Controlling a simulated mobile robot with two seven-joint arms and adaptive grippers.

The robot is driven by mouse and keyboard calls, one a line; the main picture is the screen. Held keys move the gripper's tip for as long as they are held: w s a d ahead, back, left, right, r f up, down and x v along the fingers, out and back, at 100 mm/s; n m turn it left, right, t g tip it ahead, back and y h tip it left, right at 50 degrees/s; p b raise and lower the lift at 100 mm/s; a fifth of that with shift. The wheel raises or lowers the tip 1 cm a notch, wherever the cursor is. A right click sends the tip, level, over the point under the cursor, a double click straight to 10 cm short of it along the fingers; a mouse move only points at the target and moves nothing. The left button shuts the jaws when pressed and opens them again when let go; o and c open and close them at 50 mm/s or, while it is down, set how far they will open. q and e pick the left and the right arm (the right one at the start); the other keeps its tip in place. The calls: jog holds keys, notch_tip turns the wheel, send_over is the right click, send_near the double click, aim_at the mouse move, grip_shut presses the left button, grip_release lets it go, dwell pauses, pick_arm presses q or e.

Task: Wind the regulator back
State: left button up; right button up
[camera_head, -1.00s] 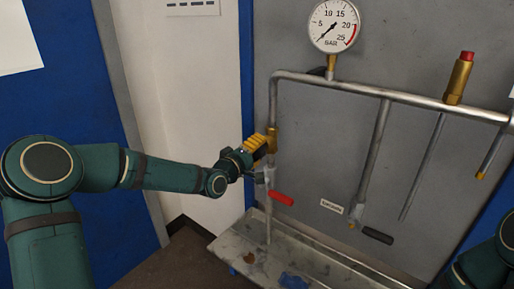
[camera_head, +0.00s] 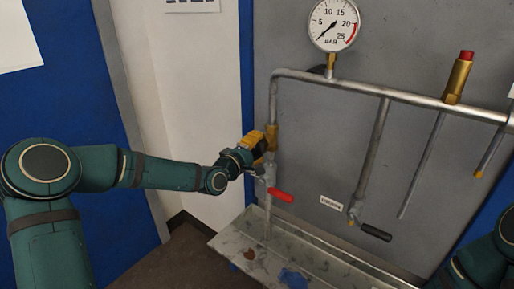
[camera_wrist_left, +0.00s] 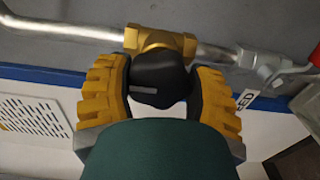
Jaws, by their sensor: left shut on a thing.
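The regulator (camera_head: 271,137) is a brass body in the vertical pipe at the left of the panel. In the left wrist view its brass body (camera_wrist_left: 160,41) lies across the pipe, with a black knob (camera_wrist_left: 158,78) facing the camera. My left gripper (camera_head: 258,145), with yellow ribbed fingers, is shut on this knob, one finger on each side, as the left wrist view (camera_wrist_left: 160,90) shows. The fingers hide the knob in the head view. The pressure gauge (camera_head: 333,24) has its needle pointing to the lower left, near the low end. My right gripper is out of view.
A red-handled valve (camera_head: 281,195) sits just below the regulator. A black-handled valve (camera_head: 375,232) and a brass fitting with a red cap (camera_head: 459,78) are further right. A metal tray (camera_head: 225,241) with blue and brown bits lies below.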

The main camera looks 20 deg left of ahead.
pick_arm(q)
jog(key=o, duration=1.2)
jog(key=v, duration=1.2)
jog(key=s+d+f+m+g, duration=0.25)
jog(key=d+f, duration=0.25)
jog(key=f, duration=0.5)
jog(key=s+d+f+m+g, duration=0.25)
jog(key=d+f+g, duration=0.2)
jog(key=f, duration=0.55)
jog(key=s+d+f+m+g, duration=0.1)
jog(key=s+f+m+g, duration=0.1)
jog(key=s+f, duration=0.3)
jog(key=s+d+f+m+g+y, duration=0.1)
jog(key=s+d+f+m+g, duration=0.1)
jog(key=s+f, duration=0.3)
jog(key=s+d+f+m+g+y, duration=0.1)
jog(key=s+f+m+g, duration=0.2)
jog(key=s, duration=0.4)
jog(key=shift+d+f+g, duration=0.15)
jog(key=shift+f+g, duration=0.15)
jog(key=shift+f, duration=0.25)
jog(key=shift+d+f+g, duration=0.15)
jog(key=shift+f+g, duration=0.15)
jog(key=shift+f, duration=0.2)
